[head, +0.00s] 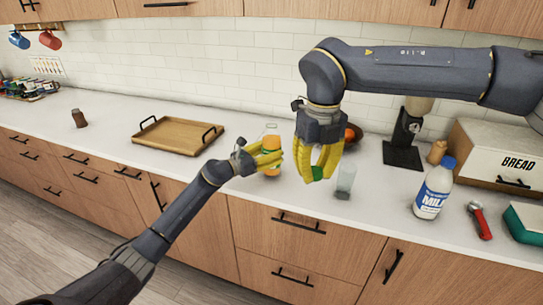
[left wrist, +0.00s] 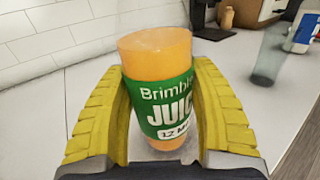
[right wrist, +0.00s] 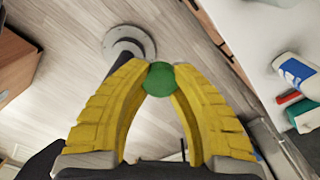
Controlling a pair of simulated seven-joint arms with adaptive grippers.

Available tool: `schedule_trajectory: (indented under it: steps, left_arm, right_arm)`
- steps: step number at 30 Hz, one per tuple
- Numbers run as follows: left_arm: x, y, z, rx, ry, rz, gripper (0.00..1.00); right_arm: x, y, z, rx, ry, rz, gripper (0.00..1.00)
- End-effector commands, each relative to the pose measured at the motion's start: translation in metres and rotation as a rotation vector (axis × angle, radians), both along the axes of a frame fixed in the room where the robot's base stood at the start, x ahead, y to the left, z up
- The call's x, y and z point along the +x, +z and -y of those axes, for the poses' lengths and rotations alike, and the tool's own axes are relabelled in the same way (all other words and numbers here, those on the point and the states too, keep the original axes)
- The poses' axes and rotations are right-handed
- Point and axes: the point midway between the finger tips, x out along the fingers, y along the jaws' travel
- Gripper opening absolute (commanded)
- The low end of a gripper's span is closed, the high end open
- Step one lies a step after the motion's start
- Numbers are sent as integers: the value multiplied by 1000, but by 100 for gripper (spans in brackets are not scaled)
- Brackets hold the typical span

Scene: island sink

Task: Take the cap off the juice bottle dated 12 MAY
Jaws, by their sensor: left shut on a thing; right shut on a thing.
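The juice bottle (head: 271,141) stands upright on the counter with orange juice in it, and no cap shows on its top. My left gripper (head: 268,160) is shut around it. In the left wrist view the bottle (left wrist: 155,60) has a green label reading "Brimble JUICE" and a white date tag starting "12 M"; the right end of the label is hidden by a finger. My right gripper (head: 318,170) is shut on a round green cap (right wrist: 159,79), held at its fingertips above the counter, to the right of the bottle and apart from it.
A clear glass (head: 345,180) stands just right of my right gripper. A milk bottle (head: 434,188), a red-handled tool (head: 480,222) and a bread box (head: 495,150) are farther right. A wooden tray (head: 176,136) lies left. The counter in front of the tray is clear.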

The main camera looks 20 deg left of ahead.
Motion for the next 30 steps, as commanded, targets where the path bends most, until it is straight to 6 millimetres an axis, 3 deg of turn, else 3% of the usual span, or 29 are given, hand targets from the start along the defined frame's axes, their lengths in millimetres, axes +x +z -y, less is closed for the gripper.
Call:
schedule_trajectory:
  steps: [5, 19, 20, 25, 30]
  left_arm:
    - [0, -15, 0, -1, 0, 0, 0]
    - [0, -19, 0, -1, 0, 1, 0]
    - [0, -19, 0, -1, 0, 1, 62]
    - [0, -19, 0, 0, 0, 1, 81]
    - [0, -19, 0, 0, 0, 1, 82]
  right_arm:
    - [0, 0, 0, 0, 0, 0, 0]
    - [0, 0, 0, 0, 0, 0, 0]
    - [0, 0, 0, 0, 0, 0, 0]
    - [0, 0, 0, 0, 0, 0, 0]
    - [0, 0, 0, 0, 0, 0, 0]
